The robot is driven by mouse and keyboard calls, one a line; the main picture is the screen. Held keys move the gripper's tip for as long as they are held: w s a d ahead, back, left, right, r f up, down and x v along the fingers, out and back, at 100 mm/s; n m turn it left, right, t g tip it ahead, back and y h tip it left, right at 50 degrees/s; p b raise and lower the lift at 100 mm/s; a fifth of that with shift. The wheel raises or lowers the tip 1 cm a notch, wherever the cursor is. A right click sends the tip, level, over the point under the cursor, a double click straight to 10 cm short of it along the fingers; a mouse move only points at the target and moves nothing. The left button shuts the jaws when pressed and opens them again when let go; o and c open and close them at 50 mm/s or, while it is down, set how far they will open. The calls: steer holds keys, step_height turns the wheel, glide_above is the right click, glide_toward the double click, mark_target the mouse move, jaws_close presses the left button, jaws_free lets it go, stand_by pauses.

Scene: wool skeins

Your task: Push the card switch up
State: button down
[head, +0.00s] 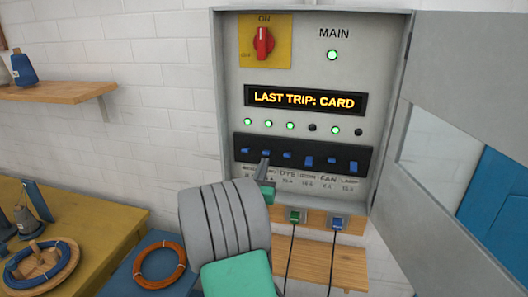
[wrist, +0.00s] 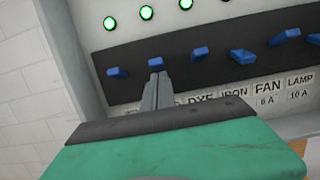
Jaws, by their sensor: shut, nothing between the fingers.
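The breaker panel's black strip (head: 236,149) carries a row of blue switches, also seen in the wrist view (wrist: 100,94). The labels under the two leftmost switches are covered or unreadable, so I cannot tell which is the card switch. My gripper (head: 263,168) is shut and empty. In the wrist view its fingertips (wrist: 157,82) are just below the second switch from the left (wrist: 155,62); I cannot tell whether they touch it. That switch (head: 266,153) sits high, and the light above it (head: 269,124) is green. The display (head: 304,100) reads "LAST TRIP: CARD".
The fourth switch (head: 309,161) and sixth switch (head: 353,166) sit lower, with dark lights above them. The red main knob (head: 263,43) is at ON. The cabinet door (head: 450,130) stands open at right. Plugs (head: 337,223) hang below. A table (head: 110,222) is at lower left.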

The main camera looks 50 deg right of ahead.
step_height(320, 180, down, 5)
steer(key=a+b, duration=0.1)
steer(key=b, duration=0.3)
steer(key=s+a+r+b, duration=0.1)
steer(key=s+a, duration=0.3)
steer(key=a, duration=0.5)
steer(key=shift+s+a+r, duration=0.15)
steer(key=shift+s+r, duration=0.05)
steer(key=shift+r, duration=0.2)
